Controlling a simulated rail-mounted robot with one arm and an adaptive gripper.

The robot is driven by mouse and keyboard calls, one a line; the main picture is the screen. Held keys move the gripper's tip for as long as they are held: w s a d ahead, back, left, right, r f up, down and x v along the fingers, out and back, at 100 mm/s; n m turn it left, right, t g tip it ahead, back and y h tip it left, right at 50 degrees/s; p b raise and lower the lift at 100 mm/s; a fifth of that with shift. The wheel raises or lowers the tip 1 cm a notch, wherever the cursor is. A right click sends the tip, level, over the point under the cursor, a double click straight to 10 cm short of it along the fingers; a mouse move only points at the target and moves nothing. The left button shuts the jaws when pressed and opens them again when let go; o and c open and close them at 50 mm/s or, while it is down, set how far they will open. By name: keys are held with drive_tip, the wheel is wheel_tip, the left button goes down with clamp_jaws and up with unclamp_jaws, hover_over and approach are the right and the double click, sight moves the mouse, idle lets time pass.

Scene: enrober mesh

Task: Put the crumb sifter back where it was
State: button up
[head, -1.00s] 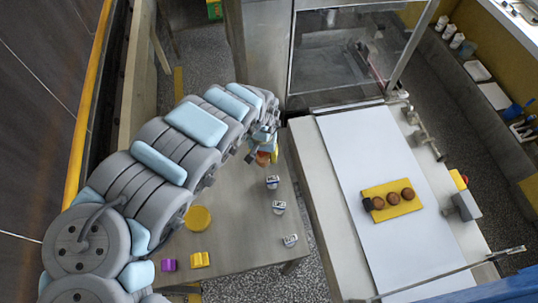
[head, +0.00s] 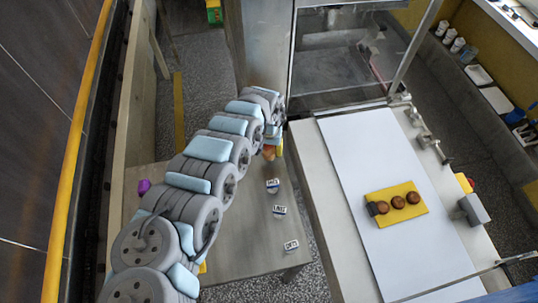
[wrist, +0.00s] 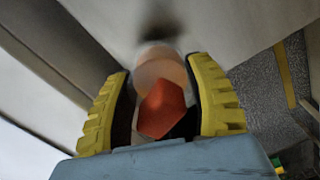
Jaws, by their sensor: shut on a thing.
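My gripper (head: 274,148) is at the far end of the grey side table, near the steel column. It is shut on an orange thing (head: 268,154), which I take to be the crumb sifter. In the wrist view the orange, faceted end of the sifter (wrist: 162,110) sits between the two yellow ridged fingers. A paler round part (wrist: 160,68) shows beyond it, and a blurred dark patch lies past that. The rest of its shape is hidden. I cannot tell from these views whether it touches a surface.
A yellow board (head: 415,214) with brown round pieces lies on the white belt (head: 365,150). My arm covers much of the table.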

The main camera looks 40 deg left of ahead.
sight(269, 155)
drive_tip(key=shift+w+a+f, duration=0.15)
drive_tip(key=shift+w+f, duration=0.15)
drive_tip(key=shift+f, duration=0.35)
wheel_tip(269, 155, down, 3)
drive_tip(key=shift+r+b, duration=0.15)
drive_tip(key=shift+b, duration=0.3)
drive_tip(key=shift+a, duration=0.1)
drive_tip(key=shift+f, duration=0.3)
drive_tip(key=o, duration=1)
drive_tip(key=shift+r, duration=0.1)
drive_tip(key=shift+r+p, duration=0.5)
drive_tip(key=shift+r, duration=5.6)
